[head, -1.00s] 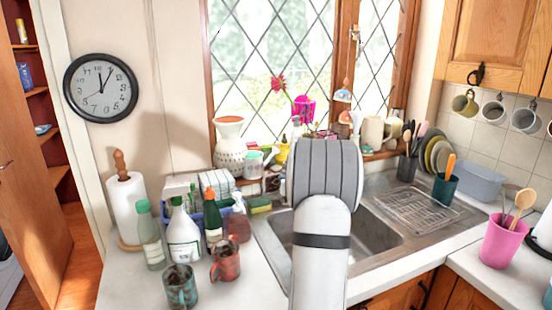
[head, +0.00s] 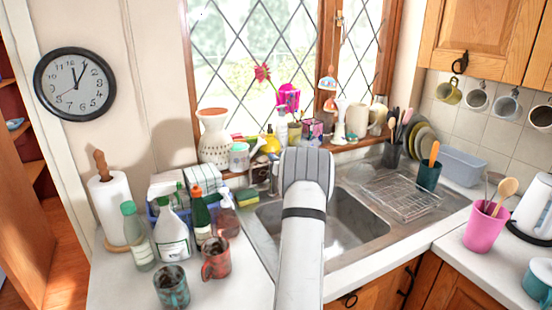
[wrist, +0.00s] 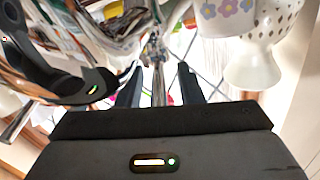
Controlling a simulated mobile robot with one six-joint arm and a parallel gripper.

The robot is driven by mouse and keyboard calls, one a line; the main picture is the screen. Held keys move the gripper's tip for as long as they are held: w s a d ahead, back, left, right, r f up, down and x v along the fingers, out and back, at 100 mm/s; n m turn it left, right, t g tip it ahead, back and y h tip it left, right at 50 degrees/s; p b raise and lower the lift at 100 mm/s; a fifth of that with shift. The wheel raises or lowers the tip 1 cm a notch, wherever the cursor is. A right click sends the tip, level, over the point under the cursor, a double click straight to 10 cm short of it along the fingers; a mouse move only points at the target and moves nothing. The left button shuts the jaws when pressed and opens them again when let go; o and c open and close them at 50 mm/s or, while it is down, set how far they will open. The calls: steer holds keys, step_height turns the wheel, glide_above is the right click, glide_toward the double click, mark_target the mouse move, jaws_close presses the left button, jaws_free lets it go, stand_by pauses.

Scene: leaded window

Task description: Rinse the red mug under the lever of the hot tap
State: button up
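The red mug (head: 216,258), dark and mottled, stands upright on the counter left of the sink, in the head view. A chrome tap (head: 273,176) shows partly at the back of the sink, beside my wrist, which hides the rest. My gripper is hidden behind my own arm in the head view. In the wrist view my gripper (wrist: 160,88) has its two dark fingers apart, with a thin chrome tap part (wrist: 158,82) between them and a gap on each side. I cannot tell whether this part is the hot tap's lever.
A teal mottled mug (head: 171,286) stands near the red mug, with bottles (head: 172,238) behind them. The sink basin (head: 345,228) looks empty. A drying rack (head: 400,195) lies right of it. A dotted white vase (wrist: 255,60) is close in the wrist view.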

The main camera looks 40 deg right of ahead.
steer(key=shift+c, duration=0.2)
jaws_close()
stand_by(0.5)
